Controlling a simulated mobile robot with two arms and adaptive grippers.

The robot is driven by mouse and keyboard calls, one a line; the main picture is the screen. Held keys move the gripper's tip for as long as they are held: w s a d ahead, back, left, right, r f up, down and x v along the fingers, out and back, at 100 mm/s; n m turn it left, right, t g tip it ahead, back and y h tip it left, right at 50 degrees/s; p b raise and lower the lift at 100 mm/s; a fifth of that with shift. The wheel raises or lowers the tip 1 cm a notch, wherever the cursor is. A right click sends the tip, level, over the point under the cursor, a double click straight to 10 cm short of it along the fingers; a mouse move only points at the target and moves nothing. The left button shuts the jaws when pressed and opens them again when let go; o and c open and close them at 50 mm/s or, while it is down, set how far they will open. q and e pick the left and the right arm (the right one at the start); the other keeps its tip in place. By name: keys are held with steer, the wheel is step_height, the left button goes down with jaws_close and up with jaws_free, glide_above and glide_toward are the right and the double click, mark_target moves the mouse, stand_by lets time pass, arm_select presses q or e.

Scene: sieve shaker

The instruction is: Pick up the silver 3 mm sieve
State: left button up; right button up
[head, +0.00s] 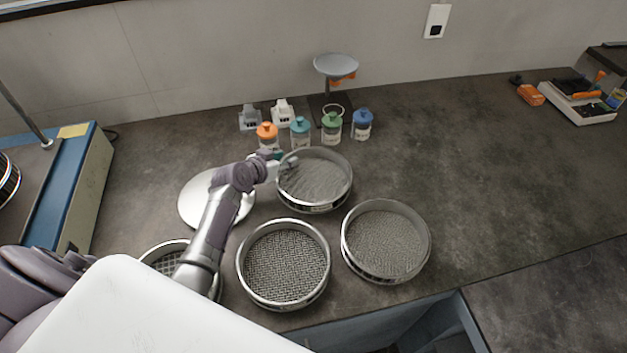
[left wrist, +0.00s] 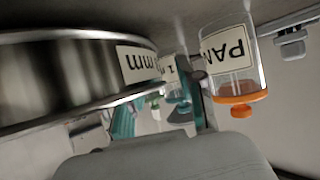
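Several round silver sieves lie on the dark bench. The back sieve (head: 314,180) has fine mesh, the right one (head: 386,240) looks a little coarser, and the front middle one (head: 284,265) is coarser still. A very coarse sieve (head: 165,258) at the left is partly hidden by my arm. I cannot read which is 3 mm. My left gripper (head: 286,161) is at the back sieve's upper left rim. In the left wrist view its teal fingers (left wrist: 160,105) stand apart beside a steel sieve wall (left wrist: 70,75) with a label ending in "mm". My right gripper is not in view.
Jars with orange (head: 267,130), teal (head: 300,124), green (head: 331,122) and blue (head: 363,118) lids stand close behind the back sieve. A shiny disc (head: 190,203) lies left of it. A stand with a dish (head: 336,65) is behind. The bench's right side is largely clear.

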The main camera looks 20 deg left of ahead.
arm_select(q)
jaws_close()
steer(key=shift+r, duration=0.15)
stand_by(0.4)
